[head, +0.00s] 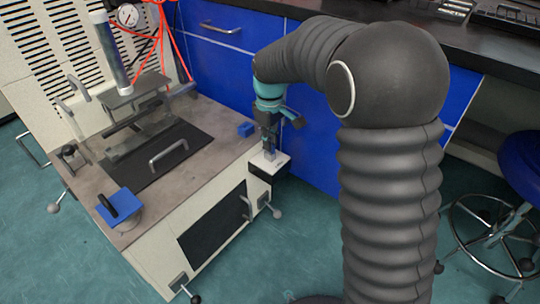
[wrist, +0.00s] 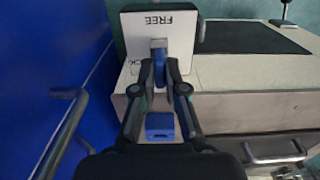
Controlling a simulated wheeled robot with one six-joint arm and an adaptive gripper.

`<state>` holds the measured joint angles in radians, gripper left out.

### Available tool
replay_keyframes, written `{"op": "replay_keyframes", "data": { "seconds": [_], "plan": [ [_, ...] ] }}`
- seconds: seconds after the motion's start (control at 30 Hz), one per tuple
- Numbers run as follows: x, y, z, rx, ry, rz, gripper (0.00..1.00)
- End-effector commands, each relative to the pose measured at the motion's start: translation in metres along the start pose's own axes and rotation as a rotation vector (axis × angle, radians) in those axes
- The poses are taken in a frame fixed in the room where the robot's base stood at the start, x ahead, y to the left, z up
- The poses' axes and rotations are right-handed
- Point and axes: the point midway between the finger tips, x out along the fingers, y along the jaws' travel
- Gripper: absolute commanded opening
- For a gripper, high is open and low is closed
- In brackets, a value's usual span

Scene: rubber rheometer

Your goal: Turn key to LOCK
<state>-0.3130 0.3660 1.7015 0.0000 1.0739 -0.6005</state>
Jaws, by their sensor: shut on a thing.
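The white key box (head: 275,162) sits at the right front corner of the machine. In the wrist view its white panel (wrist: 183,47) reads FREE, upside down; another label at its lower left is mostly hidden by my finger and ends in CK. The blue key (wrist: 159,56) stands in the middle of the panel, roughly in line with the FREE label. My gripper (wrist: 160,75) is shut on the key, with one finger on each side. In the head view my gripper (head: 269,147) points down onto the box, and the key is mostly hidden.
Blue cabinets (head: 225,62) stand close behind my gripper. A machine handle (wrist: 275,150) shows at lower right in the wrist view. A blue stool (head: 522,160) stands far right.

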Motion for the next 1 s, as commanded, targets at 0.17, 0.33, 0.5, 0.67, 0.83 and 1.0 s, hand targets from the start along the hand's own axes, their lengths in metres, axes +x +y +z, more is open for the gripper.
{"op": "replay_keyframes", "data": {
  "seconds": [0.17,0.33,0.5,0.67,0.83,1.0],
  "plan": [
    [-0.0017,0.0001,0.0003,-0.132,-0.001,-0.001,0.00],
    [-0.0008,0.0000,0.0007,-0.296,-0.002,-0.002,0.00],
    [0.0004,-0.0001,0.0006,-0.348,-0.001,-0.001,0.00],
    [0.0005,-0.0002,0.0005,-0.347,-0.001,-0.001,0.00],
    [-0.0007,-0.0003,0.0004,-0.401,-0.001,-0.002,0.00],
    [-0.0015,-0.0002,0.0002,-0.580,0.000,-0.001,0.00]
  ]
}}
